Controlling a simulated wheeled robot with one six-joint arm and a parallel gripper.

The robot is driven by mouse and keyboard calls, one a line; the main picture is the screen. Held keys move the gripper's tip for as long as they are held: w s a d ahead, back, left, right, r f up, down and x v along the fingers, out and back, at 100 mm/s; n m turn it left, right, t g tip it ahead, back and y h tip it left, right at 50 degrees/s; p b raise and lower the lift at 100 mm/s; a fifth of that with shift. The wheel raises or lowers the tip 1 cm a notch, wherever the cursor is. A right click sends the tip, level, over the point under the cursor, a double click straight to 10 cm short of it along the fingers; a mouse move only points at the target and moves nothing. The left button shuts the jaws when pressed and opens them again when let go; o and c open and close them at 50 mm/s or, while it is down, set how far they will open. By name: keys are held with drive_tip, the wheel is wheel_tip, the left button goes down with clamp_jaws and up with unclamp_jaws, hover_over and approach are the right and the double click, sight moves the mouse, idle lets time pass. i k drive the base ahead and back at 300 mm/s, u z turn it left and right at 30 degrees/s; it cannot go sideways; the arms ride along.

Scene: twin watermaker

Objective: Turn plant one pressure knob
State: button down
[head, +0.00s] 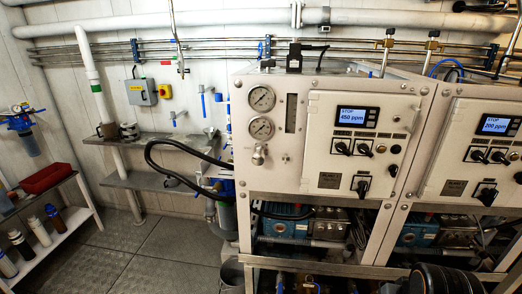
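A white watermaker cabinet (283,180) stands right of centre, with two round pressure gauges on its left face, the upper gauge (262,98) and the lower gauge (261,128). Below them a silver pressure knob (258,155) sticks out from the panel, and nothing touches it. The cabinet's display (357,117) reads STOP and 450 ppm, with several black switches below it. A second cabinet (455,150) at the right edge has a display (496,124) reading STOP and 200 ppm; it is cut off by the frame. Plant numbers are not legible.
A black hose (150,152) loops out left of the cabinet near a grey wall shelf (150,183). A low rack (60,235) with bottles and a red tray (47,177) stands at left. The metal floor (140,265) is clear between. A dark rounded object (445,280) sits at bottom right.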

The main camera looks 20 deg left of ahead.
sight(259, 158)
drive_tip(key=z, duration=2.85)
drive_tip(key=k, duration=2.1)
drive_tip(key=u, duration=2.4)
